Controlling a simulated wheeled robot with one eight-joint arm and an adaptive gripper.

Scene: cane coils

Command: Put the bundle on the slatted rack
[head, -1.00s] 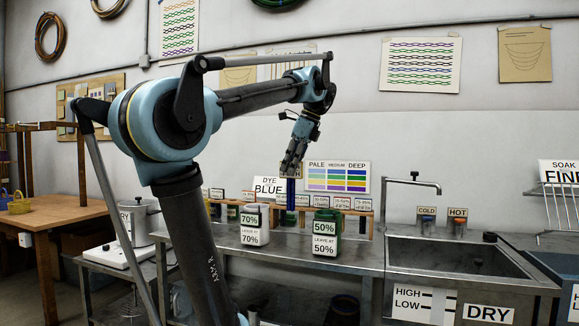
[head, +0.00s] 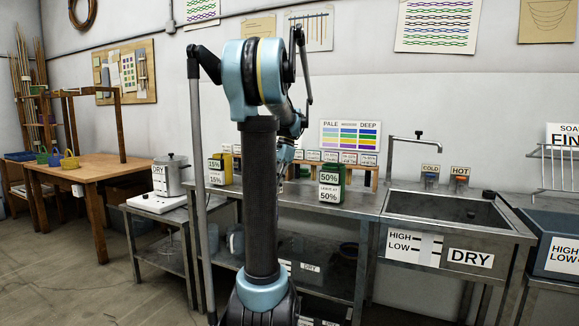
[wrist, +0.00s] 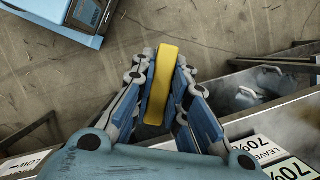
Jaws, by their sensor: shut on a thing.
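In the wrist view my gripper (wrist: 160,90) is shut on a long yellow piece (wrist: 161,84), which I take to be the top of the bundle. The rest of the bundle is hidden below it. The held piece is over the concrete floor in that view, beside the steel bench. In the head view my arm covers the gripper and the bundle. A rack of thin metal bars (head: 562,168), which looks like the slatted rack, stands at the right edge, above a blue tub. The gripper is well away from it.
A steel bench (head: 357,206) carries a green 50% tub (head: 331,186) and a yellow 15% tub (head: 219,171). A sink (head: 446,212) with a tall tap lies to the right. A wooden table (head: 104,168) with small baskets stands left. Open floor (head: 75,262) lies at front left.

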